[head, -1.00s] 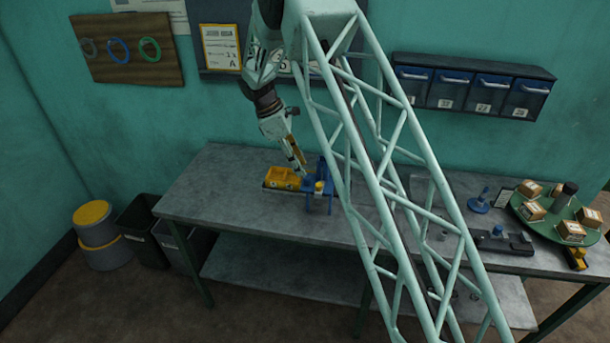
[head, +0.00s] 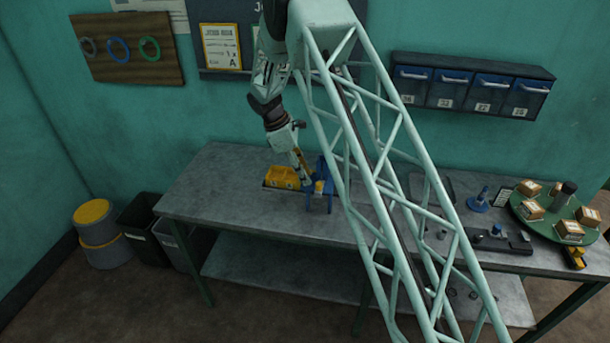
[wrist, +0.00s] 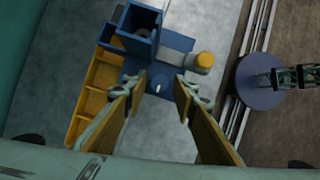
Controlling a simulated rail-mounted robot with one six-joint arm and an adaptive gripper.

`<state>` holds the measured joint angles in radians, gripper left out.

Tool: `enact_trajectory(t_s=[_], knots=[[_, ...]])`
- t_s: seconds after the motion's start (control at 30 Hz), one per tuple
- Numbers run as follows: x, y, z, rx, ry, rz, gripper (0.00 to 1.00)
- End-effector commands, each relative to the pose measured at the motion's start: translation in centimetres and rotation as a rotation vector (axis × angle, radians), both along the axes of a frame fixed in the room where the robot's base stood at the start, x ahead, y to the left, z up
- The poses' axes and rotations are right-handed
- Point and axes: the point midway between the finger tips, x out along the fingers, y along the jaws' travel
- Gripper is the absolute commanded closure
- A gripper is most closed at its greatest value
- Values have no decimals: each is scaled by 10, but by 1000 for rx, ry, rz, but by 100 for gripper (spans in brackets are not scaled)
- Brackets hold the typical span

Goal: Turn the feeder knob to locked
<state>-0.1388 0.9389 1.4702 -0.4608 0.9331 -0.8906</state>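The blue feeder (wrist: 180,46) has a square, open-topped hopper (wrist: 138,28). It stands on the bench in the head view (head: 327,168), partly behind my arm's lattice. In the wrist view a small pale mark shows on a blue part (wrist: 158,87) in front of the hopper; this looks like the knob, but its setting cannot be read. A yellow round cap (wrist: 203,61) sits to the right. My gripper (wrist: 157,86) is open, its two fingers on either side of the pale mark with nothing visibly gripped. In the head view my gripper (head: 308,182) is low at the feeder.
A yellow compartment tray (wrist: 98,85) adjoins the feeder's left side. The grey bench (head: 225,190) is clear to the left. At the right stand a green turntable (head: 548,225) with several boxes and a blue-based stand (head: 478,204). Blue drawers (head: 470,90) hang on the wall.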

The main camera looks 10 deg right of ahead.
Motion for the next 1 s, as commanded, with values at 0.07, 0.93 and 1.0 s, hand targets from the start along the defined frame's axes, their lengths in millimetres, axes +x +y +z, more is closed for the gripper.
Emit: enact_trajectory(t_s=[0.07,0.93,1.0], knots=[[0,0,0,0,0,0,82],[3,-2,0,0,-1,-237,93],[3,-2,-1,1,0,-295,93]])
